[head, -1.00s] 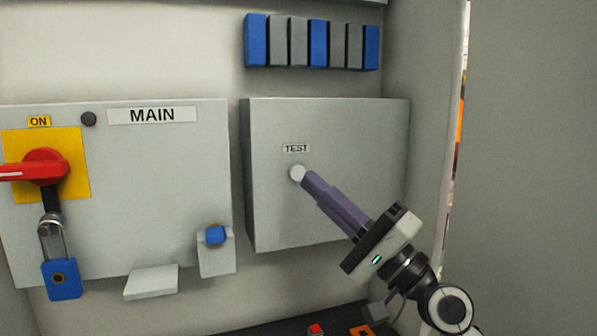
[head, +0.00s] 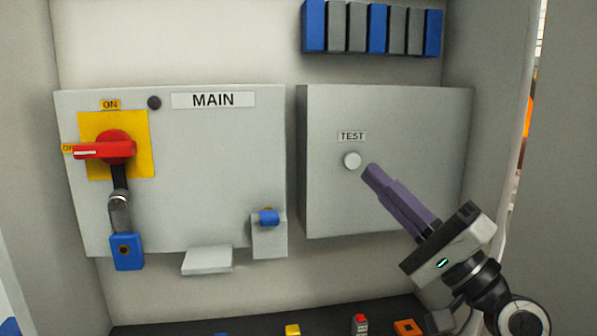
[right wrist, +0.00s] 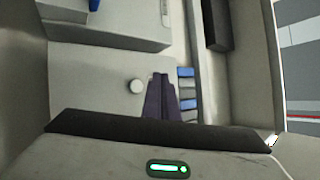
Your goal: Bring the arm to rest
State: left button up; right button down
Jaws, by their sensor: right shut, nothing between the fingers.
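My right gripper (head: 370,172) is shut and empty, its purple fingers together. Its tips are just right of and below the round white TEST button (head: 352,160), with a small gap between them in the head view. The button sits on a grey box (head: 420,130) under a TEST label (head: 351,136). In the right wrist view the shut fingers (right wrist: 160,80) point into the cabinet, with the white button (right wrist: 136,86) to their left. My left gripper is not in view.
Left of the box is the MAIN panel (head: 210,150) with a red rotary handle (head: 105,148) and a blue padlock (head: 127,250). A small ledge (head: 208,260) and a blue-topped holder (head: 269,235) stick out below. The cabinet's right wall (head: 490,150) is close to my right arm.

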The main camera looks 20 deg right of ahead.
jog(key=w+a+f+n+g+h+p, duration=0.1)
jog(key=a+f+n+g+h, duration=0.2)
jog(key=f, duration=1.3)
jog(key=w+a+f+n+g+h+p, duration=0.1)
jog(key=a+f+n+g+h, duration=0.2)
jog(key=f, duration=1.2)
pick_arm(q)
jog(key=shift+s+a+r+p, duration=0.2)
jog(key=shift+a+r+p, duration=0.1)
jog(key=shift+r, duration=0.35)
pick_arm(e)
jog(key=s+a+f+n+g, duration=0.4)
jog(key=s+f, duration=0.5)
jog(key=f, duration=0.3)
jog(key=s+a+f+n+g, duration=0.4)
jog(key=s+a+f, duration=0.1)
jog(key=s+f, duration=0.5)
notch_tip(320, 180, down, 3)
jog(key=shift+s+a+r+n, duration=0.15)
jog(key=shift+r+n, duration=0.05)
jog(key=shift+n, duration=0.1)
